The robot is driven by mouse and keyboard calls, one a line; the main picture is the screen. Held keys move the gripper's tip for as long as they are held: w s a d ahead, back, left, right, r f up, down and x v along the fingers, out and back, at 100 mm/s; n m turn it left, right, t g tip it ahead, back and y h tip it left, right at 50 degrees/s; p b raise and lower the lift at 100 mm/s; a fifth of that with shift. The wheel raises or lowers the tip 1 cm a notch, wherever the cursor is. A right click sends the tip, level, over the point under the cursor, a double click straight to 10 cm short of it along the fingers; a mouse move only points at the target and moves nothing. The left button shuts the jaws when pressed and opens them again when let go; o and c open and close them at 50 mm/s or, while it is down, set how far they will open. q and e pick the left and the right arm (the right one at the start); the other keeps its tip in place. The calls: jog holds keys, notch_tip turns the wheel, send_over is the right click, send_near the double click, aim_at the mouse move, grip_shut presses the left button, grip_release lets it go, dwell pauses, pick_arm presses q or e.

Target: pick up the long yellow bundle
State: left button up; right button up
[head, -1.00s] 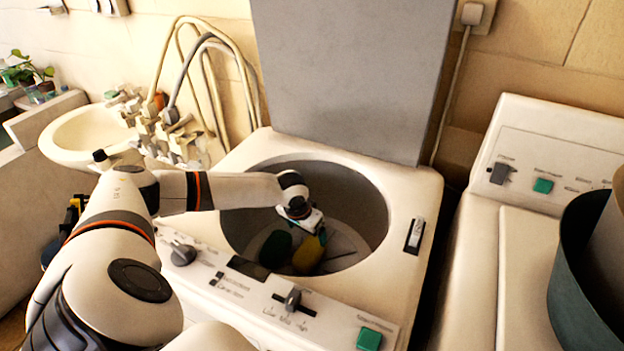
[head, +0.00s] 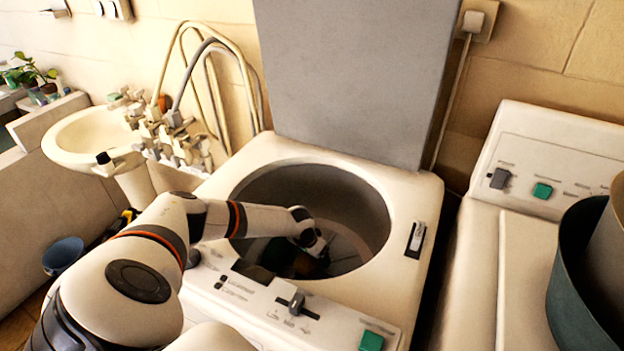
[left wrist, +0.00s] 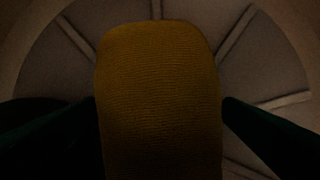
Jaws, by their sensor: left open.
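The long yellow bundle (left wrist: 158,95) fills the middle of the left wrist view, with a ribbed cloth surface. It lies in the drum of the top-loading washer. My left gripper (head: 318,262) is down inside the drum in the head view, its fingers mostly hidden in shadow. In the left wrist view the dark fingers of my left gripper (left wrist: 160,112) stand open on either side of the bundle. I cannot tell whether they touch it. A dark green bundle (head: 277,250) lies at the drum's left side. My right gripper is not in view.
A control panel (head: 290,300) lies in front. A second machine (head: 525,230) with a dark green tub (head: 575,270) stands right; a sink (head: 85,135) stands left.

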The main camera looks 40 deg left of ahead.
pick_arm(q)
jog(key=c, duration=1.2)
jog(key=shift+c, duration=0.2)
notch_tip(320, 180, up, 10)
notch_tip(320, 180, up, 16)
jog(key=p, duration=1.5)
jog(key=shift+f, duration=0.25)
jog(key=shift+r+b, duration=0.3)
jog(key=shift+r, duration=1.35)
